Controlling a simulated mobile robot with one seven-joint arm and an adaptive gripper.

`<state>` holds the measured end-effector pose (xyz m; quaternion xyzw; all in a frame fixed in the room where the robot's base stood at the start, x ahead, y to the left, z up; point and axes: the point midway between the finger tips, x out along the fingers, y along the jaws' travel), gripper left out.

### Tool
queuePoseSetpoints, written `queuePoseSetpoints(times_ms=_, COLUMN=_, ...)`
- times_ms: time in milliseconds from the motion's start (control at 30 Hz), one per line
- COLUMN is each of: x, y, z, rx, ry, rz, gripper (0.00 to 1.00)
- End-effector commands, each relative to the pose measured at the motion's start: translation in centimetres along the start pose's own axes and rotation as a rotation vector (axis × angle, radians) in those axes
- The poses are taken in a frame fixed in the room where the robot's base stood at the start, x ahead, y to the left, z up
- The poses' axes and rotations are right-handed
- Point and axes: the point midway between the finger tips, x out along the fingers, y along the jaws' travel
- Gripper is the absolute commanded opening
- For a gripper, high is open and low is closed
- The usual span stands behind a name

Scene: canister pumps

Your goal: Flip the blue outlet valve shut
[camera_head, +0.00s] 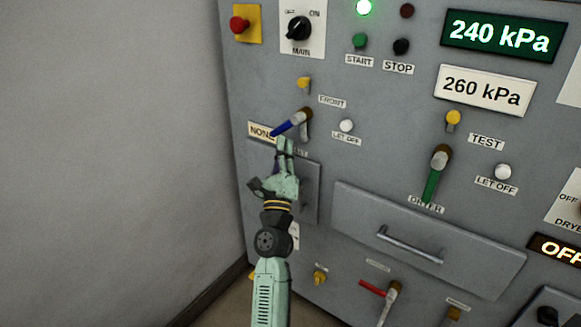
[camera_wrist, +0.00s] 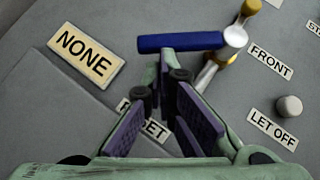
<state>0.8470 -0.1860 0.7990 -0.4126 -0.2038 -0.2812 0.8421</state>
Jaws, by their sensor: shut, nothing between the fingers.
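The blue outlet valve handle (camera_head: 289,125) is on the grey panel beside the FRONT label, in the head view. It points left and slightly down from its brass pivot. In the wrist view the blue handle (camera_wrist: 180,42) lies nearly level, with its pivot at its right end and a metal pipe running down-left from there. My gripper (camera_head: 285,141) is shut and empty, with its fingertips just below the handle. In the wrist view the fingertips (camera_wrist: 166,70) overlap the handle's lower edge; I cannot tell whether they touch it. My fingers partly hide a label ending in "ET".
A NONE plate (camera_wrist: 86,55) lies left of the handle, and a LET OFF knob (camera_wrist: 288,106) lies to the right. A green lever (camera_head: 433,185) hangs down, and a red lever (camera_head: 372,287) points left. A drawer (camera_head: 470,268) is lower right. Bare wall is at left.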

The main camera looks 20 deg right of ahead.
Motion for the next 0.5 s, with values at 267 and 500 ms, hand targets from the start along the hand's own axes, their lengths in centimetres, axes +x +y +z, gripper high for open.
queuePoseSetpoints(times_ms=267, x=1.0, y=1.6, z=1.1, rx=0.189, ry=-0.004, rz=-0.187, gripper=0.0)
queuePoseSetpoints(times_ms=500, x=2.3, y=1.7, z=2.3, rx=0.325, ry=-0.002, rz=-0.325, gripper=0.0)
